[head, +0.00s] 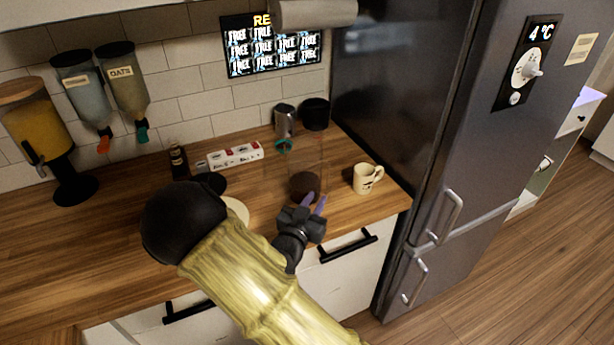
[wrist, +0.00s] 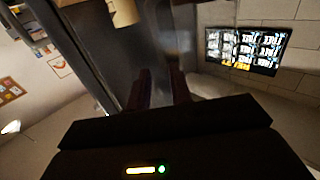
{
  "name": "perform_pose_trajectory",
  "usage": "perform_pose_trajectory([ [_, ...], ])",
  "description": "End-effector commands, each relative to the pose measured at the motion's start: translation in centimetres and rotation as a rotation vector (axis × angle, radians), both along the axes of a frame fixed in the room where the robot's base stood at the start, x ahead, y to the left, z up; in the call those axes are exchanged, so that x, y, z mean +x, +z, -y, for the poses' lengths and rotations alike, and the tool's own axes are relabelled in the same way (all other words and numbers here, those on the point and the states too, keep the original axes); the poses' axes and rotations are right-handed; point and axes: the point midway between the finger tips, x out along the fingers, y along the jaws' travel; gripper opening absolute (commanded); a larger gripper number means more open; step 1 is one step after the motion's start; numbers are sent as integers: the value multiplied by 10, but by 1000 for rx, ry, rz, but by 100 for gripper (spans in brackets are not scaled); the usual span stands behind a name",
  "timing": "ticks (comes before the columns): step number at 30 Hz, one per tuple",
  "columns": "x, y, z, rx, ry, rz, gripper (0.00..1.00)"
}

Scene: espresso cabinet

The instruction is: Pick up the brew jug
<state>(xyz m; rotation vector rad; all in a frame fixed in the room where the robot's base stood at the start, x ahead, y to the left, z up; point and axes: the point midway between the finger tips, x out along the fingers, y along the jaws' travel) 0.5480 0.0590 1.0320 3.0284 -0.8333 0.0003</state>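The brew jug seems to be the clear, faint cylinder with dark brown contents at its base (head: 305,184), standing on the wooden counter in the head view. Its transparent upper walls are hard to make out. My gripper (head: 313,202) is at the counter's front edge, just in front of the jug's base in the picture. The fingers also show dark and spread in the wrist view (wrist: 162,90). I cannot make out the jug in the wrist view.
A cream mug (head: 366,179) stands right of the jug. A metal canister (head: 285,120) and a black-topped container (head: 315,114) stand behind. A power strip (head: 235,156) and dark bottle (head: 178,160) are left. The fridge (head: 440,130) bounds the right side.

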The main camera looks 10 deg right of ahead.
Motion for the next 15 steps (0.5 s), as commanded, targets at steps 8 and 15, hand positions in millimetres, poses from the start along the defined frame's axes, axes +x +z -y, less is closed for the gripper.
perform_pose_trajectory([
  [8, 40, 2, 25, 0, -2, 0, 21],
  [15, 48, 0, 29, 1, 1, -1, 21],
])
